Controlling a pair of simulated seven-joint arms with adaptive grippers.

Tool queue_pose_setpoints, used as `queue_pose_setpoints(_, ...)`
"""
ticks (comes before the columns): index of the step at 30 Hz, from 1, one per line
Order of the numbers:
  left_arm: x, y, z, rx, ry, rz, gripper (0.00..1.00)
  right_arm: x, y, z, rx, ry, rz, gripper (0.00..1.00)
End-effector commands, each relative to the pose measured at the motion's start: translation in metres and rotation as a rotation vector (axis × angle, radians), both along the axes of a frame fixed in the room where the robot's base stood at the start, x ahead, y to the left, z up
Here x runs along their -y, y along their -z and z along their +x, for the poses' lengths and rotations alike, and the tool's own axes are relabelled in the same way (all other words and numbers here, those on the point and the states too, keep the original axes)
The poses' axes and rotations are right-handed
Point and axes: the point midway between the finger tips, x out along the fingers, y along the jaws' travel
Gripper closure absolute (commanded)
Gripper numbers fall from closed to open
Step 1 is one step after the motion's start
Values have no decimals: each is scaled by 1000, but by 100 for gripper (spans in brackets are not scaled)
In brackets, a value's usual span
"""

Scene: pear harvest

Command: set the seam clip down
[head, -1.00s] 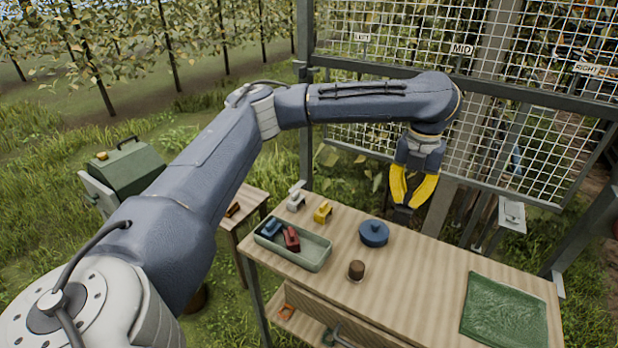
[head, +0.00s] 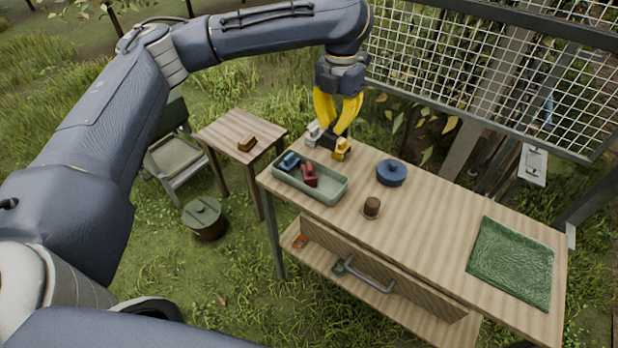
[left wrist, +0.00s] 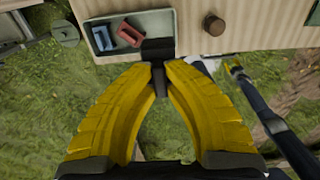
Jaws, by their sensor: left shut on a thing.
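The seam clip (head: 331,142), a small dark block, sits between the tips of my left gripper (head: 338,132). Its yellow fingers are closed on it, pointing down. In the head view it appears beside the yellow clip (head: 341,150) and white clip (head: 313,134) at the bench's far left. In the left wrist view the dark seam clip (left wrist: 157,50) overlaps the lower right corner of the grey-green tray (left wrist: 101,41). I cannot tell its height above the bench.
The tray holds a blue clip (head: 290,162) and a red clip (head: 309,175). Bare wood lies between pot and cloth. A side table (head: 230,128) stands left.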

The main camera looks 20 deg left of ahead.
Motion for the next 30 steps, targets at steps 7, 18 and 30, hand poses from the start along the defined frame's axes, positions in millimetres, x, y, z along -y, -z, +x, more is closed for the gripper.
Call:
queue_pose_setpoints(7,0,55,-2,-7,3,-1,100,-2,0,-6,-8,0,2,56)
queue_pose_setpoints(18,0,130,-1,-5,2,-1,100,-2,0,0,-1,0,2,56)
queue_pose_setpoints(30,0,155,0,-2,2,-1,100,-1,0,1,1,-1,1,56)
